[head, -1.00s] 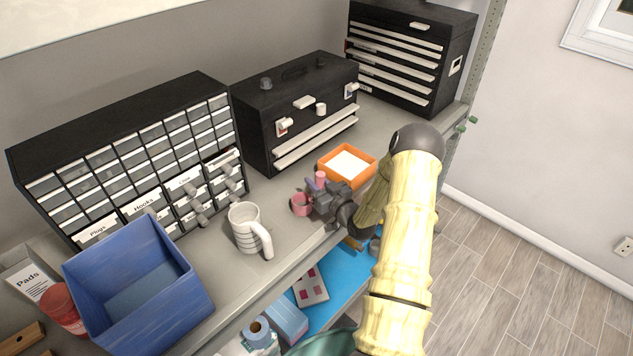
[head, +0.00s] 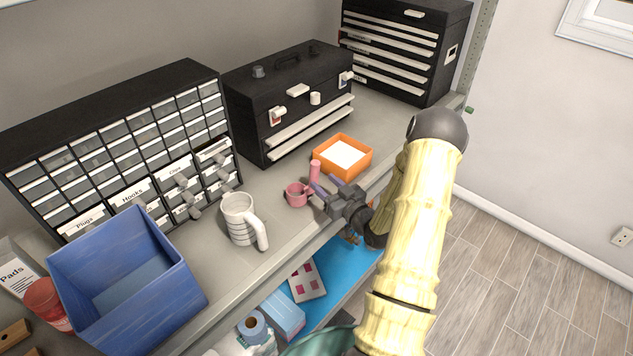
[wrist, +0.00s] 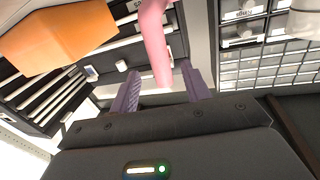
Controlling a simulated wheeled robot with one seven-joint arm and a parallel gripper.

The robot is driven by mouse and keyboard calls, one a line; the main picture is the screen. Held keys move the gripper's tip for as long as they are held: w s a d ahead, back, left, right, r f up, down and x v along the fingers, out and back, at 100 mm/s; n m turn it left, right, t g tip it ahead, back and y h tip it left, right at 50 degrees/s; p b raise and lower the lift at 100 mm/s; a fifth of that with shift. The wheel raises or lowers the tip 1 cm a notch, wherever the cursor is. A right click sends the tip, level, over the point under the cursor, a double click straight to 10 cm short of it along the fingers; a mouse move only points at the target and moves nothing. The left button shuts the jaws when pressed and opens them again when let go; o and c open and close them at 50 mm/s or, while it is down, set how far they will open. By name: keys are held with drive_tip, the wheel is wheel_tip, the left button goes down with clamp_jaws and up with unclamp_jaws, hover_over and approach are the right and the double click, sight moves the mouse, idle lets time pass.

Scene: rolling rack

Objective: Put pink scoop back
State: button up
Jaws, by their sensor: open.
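The pink scoop (head: 297,196) stands on the shelf between the mug and the orange bin, its cup low and its handle (head: 315,170) pointing up. In the wrist view the pink handle (wrist: 156,42) shows ahead, in line with the gap between my two purple fingers. My gripper (head: 324,187) is open beside the scoop on its right, towards the shelf's front edge. The fingers look apart from the handle, with nothing held. The scoop's cup is not clear in the wrist view.
An orange bin (head: 321,163) with a white inside lies just behind my gripper. A white mug (head: 237,222) and a blue bin (head: 180,290) stand to the left. Black toolboxes (head: 245,120) and a drawer cabinet (head: 110,118) line the back.

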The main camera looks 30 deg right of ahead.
drive_tip(key=s, duration=0.1)
drive_tip(key=s+b, duration=0.1)
drive_tip(key=s, duration=0.2)
drive_tip(key=shift+s+d, duration=0.25)
drive_tip(key=shift+d, duration=0.1)
drive_tip(key=w+a+n+g+h, duration=0.1)
drive_tip(key=w+a+g+h, duration=0.1)
drive_tip(key=a+g, duration=0.55)
drive_tip(key=s+a+r+m+g, duration=0.1)
drive_tip(key=s+a+r+g, duration=0.2)
drive_tip(key=s+a, duration=0.3)
drive_tip(key=s+a+r+m+g, duration=0.1)
drive_tip(key=s+a+r+g, duration=0.2)
drive_tip(key=s+a, duration=0.3)
drive_tip(key=s+g, duration=0.1)
drive_tip(key=s, duration=0.4)
drive_tip(key=shift+a+r+g+h, duration=0.25)
drive_tip(key=shift+a+g+h, duration=0.1)
drive_tip(key=shift+a+h, duration=0.05)
